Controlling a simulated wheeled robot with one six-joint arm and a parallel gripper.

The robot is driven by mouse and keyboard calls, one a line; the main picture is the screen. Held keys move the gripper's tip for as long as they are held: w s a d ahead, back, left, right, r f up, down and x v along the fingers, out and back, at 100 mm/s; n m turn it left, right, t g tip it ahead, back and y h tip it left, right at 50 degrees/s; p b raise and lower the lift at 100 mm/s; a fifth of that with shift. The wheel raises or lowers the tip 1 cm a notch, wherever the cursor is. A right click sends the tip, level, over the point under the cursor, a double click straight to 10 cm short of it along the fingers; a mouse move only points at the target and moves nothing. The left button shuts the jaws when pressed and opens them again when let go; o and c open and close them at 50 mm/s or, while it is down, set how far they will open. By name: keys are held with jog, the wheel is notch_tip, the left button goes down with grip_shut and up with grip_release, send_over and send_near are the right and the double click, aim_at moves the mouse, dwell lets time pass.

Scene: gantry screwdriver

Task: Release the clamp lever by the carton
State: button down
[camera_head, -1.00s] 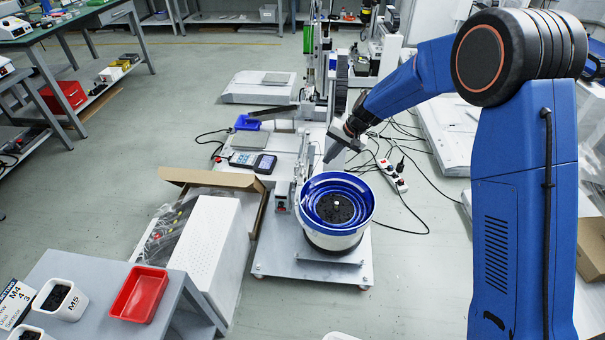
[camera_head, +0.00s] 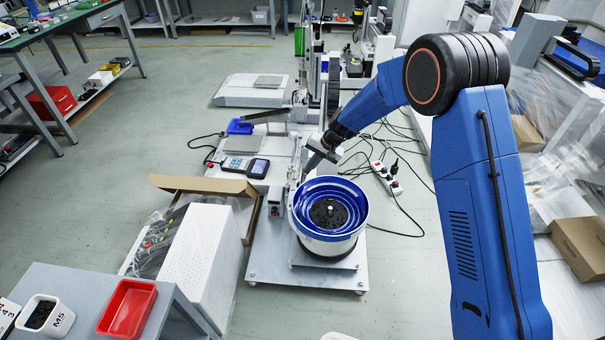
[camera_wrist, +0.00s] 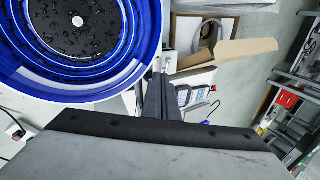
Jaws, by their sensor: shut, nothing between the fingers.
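The open brown carton (camera_head: 205,183) lies left of the feeder, with clear bags inside; its flap also shows in the wrist view (camera_wrist: 232,52). My gripper (camera_head: 309,170) is shut and empty, pointing down and left just behind the blue-rimmed bowl (camera_head: 352,198). In the wrist view my dark fingers (camera_wrist: 160,85) lie together beside the bowl (camera_wrist: 147,50). Small metal parts (camera_wrist: 165,61) show just past the fingertips; contact cannot be told. I cannot make out the clamp lever clearly; it may be among these parts or hidden by my fingers.
A handheld device (camera_head: 245,166) lies on the plate behind. A power strip (camera_head: 386,177) with cables lies to the right.

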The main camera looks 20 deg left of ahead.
send_near(287, 184)
jog(key=s+f, duration=0.1)
jog(key=f, duration=0.1)
jog(key=s+f, duration=0.1)
jog(key=shift+s+f, duration=0.2)
jog(key=shift+f, duration=0.2)
jog(key=shift+a+f, duration=0.5)
jog(key=shift+a, duration=0.1)
